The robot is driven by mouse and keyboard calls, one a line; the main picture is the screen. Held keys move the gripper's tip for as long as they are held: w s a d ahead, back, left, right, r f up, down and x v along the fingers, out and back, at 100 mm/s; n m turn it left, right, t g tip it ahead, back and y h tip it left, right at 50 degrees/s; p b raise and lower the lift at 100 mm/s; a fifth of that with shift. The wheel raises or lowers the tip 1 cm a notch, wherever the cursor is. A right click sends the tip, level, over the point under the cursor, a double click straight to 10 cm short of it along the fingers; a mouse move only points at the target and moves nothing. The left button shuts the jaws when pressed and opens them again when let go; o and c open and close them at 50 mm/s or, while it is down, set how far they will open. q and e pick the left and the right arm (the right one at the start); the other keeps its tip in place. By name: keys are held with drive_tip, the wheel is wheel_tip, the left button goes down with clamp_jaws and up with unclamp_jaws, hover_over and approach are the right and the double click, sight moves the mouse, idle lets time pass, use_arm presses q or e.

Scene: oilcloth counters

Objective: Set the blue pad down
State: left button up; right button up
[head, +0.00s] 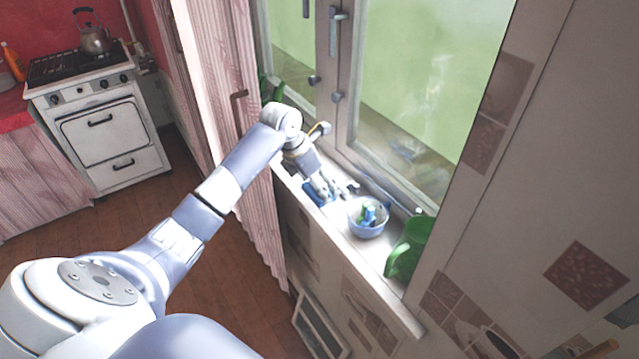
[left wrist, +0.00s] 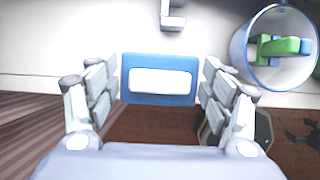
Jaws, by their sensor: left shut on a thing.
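The blue pad (left wrist: 160,61) has a white middle and lies between the fingers of my left gripper (left wrist: 160,84) in the left wrist view. My left gripper is shut on it. In the head view the gripper (head: 327,189) is at the window sill (head: 388,253), and part of the blue pad (head: 312,190) shows beside its fingers. In the wrist view the pad overlaps the sill's front edge, with the brown floor below. I cannot tell whether the pad touches the sill. My right gripper is not in view.
A blue-rimmed bowl (head: 367,230) with green and blue pieces stands on the sill right of the gripper. A small grey metal item (left wrist: 172,16) lies behind the pad. The window (head: 400,90) borders the sill.

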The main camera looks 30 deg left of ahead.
use_arm(q)
drive_tip(key=shift+w+a, duration=0.3)
drive_tip(key=shift+w, duration=0.4)
drive_tip(key=shift+f+p, duration=0.35)
drive_tip(key=shift+p, duration=0.15)
wheel_tip(320, 180, down, 3)
drive_tip(key=shift+w+r+p, duration=0.1)
drive_tip(key=shift+p, duration=0.4)
drive_tip(key=o, duration=0.5)
drive_tip(key=shift+f, duration=0.2)
drive_tip(key=o, duration=0.5)
drive_tip(key=shift+c, duration=0.2)
drive_tip(key=shift+r, duration=0.1)
